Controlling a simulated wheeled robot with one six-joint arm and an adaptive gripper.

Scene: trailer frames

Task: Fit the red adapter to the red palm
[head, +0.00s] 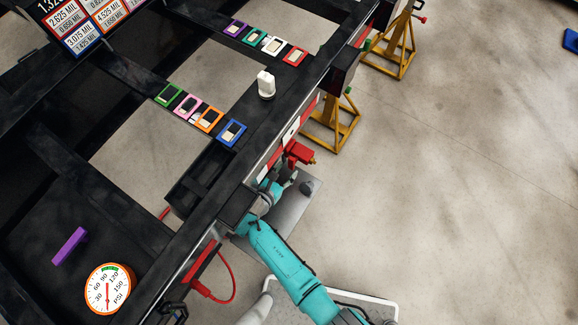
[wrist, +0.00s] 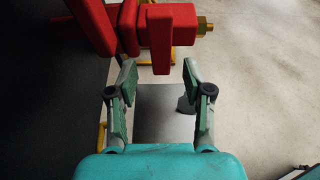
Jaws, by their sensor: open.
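The red adapter (wrist: 172,22), with a brass fitting on its right end, is at the top of the wrist view. Its flat tab hangs down above the gap between my fingers. The red palm (wrist: 97,22) is directly to its left, and the two appear to touch face to face; their exact seating is hard to tell. In the head view the red parts (head: 299,152) are at the trailer's outer side and cannot be told apart clearly. My gripper (wrist: 160,78) is open and empty, its fingertips just short of the adapter. In the head view my gripper (head: 284,180) is partly hidden.
The black trailer frame (head: 190,250) runs diagonally beside my arm. A red box with a looping red hose (head: 235,280) is on its side nearer the front. Yellow stands (head: 333,130) are beyond. Coloured tags (head: 208,118) and a white object (head: 265,85) lie on the frame.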

